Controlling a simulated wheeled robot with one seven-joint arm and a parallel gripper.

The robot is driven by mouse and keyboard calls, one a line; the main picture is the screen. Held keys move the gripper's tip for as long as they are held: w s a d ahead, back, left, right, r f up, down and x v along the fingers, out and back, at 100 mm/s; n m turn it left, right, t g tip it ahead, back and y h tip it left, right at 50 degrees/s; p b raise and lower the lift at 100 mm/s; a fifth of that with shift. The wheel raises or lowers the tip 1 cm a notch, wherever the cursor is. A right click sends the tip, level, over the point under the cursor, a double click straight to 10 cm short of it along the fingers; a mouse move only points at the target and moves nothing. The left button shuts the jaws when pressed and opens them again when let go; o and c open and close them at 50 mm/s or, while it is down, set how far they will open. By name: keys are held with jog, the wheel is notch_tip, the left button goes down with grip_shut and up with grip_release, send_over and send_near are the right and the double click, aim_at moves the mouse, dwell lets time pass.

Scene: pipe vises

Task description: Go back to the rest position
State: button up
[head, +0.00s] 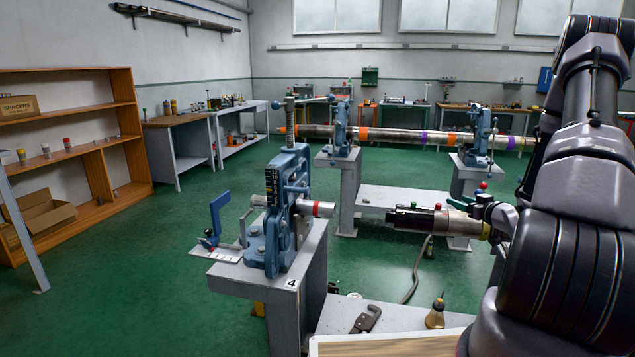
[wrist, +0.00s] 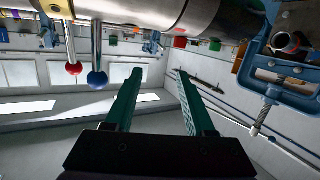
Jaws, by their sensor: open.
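My gripper (wrist: 160,72) shows in the wrist view as two dark green fingers, spread apart with nothing between them. In the head view my dark arm fills the right side, and the gripper's green finger (head: 459,203) shows just above a metal cylinder (head: 440,223). In the wrist view the cylinder (wrist: 150,10) lies across the top, beyond the fingertips. A red-ball lever (wrist: 73,68) and a blue-ball lever (wrist: 97,78) stand left of the fingers. Whether the fingers touch the cylinder is not clear.
A blue vise (head: 280,215) on a grey stand holds a short pipe (head: 316,208) with a red band. A long banded pipe (head: 390,135) rests in two vises behind. A wrench (head: 366,319) and an oil can (head: 435,313) sit in front. Green floor at left is open.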

notch_tip(320, 180, up, 12)
jog(key=w+a+m+g+h, duration=0.1)
jog(key=m+g+h, duration=0.1)
jog(key=g+h, duration=0.15)
jog(key=s+a+r+m+g+h, duration=0.1)
jog(key=s+a+r, duration=0.2)
jog(key=r, duration=0.2)
jog(key=s+a+r+m+h, duration=0.1)
jog(key=s+a+r, duration=0.15)
jog(key=r, duration=0.25)
jog(key=s+a+r+m+g+y, duration=0.1)
jog(key=s+a+r, duration=0.1)
jog(key=s+a, duration=0.3)
jog(key=s+a+r+m+g+y, duration=0.1)
jog(key=s+a, duration=0.4)
jog(key=s, duration=0.7)
jog(key=s+a+r+g+y, duration=0.2)
jog(key=s+a+r, duration=0.3)
jog(key=s, duration=0.3)
jog(key=shift+s+a+r+m+y, duration=0.2)
jog(key=shift+a+m+y, duration=0.1)
jog(key=shift+m+y, duration=0.1)
